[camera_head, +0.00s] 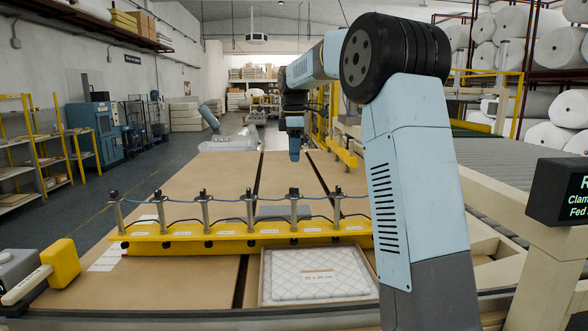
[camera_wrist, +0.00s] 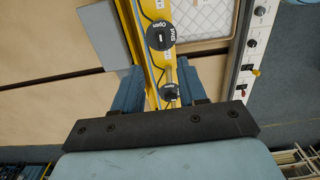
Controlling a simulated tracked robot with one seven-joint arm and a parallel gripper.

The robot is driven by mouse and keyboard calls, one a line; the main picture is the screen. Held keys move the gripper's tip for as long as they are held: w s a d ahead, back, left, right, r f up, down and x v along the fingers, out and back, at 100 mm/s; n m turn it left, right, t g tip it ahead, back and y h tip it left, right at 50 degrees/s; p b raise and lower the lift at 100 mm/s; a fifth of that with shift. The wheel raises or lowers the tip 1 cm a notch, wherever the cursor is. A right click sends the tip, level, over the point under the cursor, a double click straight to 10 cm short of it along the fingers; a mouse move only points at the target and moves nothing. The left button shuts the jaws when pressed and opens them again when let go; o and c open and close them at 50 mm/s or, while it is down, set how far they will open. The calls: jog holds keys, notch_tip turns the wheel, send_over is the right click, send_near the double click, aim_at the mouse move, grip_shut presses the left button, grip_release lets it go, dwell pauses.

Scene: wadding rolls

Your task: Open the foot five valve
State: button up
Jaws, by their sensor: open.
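The yellow bar (camera_head: 220,237) carries a row of several upright metal feet with dark valves on top. The fifth foot from the left (camera_head: 294,208) stands near the bar's right part; label numbers are too small to read. My gripper (camera_head: 294,152) points down, above that foot in the picture. In the wrist view my gripper (camera_wrist: 168,78) is open, with its two blue fingers apart. A round black valve plate marked Open and Shut (camera_wrist: 160,36) lies beyond the fingertips. A smaller dark knob (camera_wrist: 168,92) shows between the fingers. I cannot tell whether the fingers touch anything.
A white quilted panel (camera_head: 318,274) lies in a frame in front of the bar. Dark cables run between the feet. A switch panel (camera_wrist: 248,70) shows in the wrist view. The brown table (camera_head: 190,285) is mostly clear.

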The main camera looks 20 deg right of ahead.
notch_tip(320, 180, up, 3)
dwell(0.3)
jog(key=s+a+r+m+t, duration=0.1)
jog(key=s+m+t, duration=0.45)
jog(key=s, duration=1.75)
jog(key=s+f+m, duration=0.5)
jog(key=s, duration=0.4)
jog(key=s+f+m, duration=0.5)
jog(key=s+f, duration=0.1)
jog(key=s, duration=0.3)
jog(key=shift+d, duration=0.25)
jog(key=shift+m, duration=0.25)
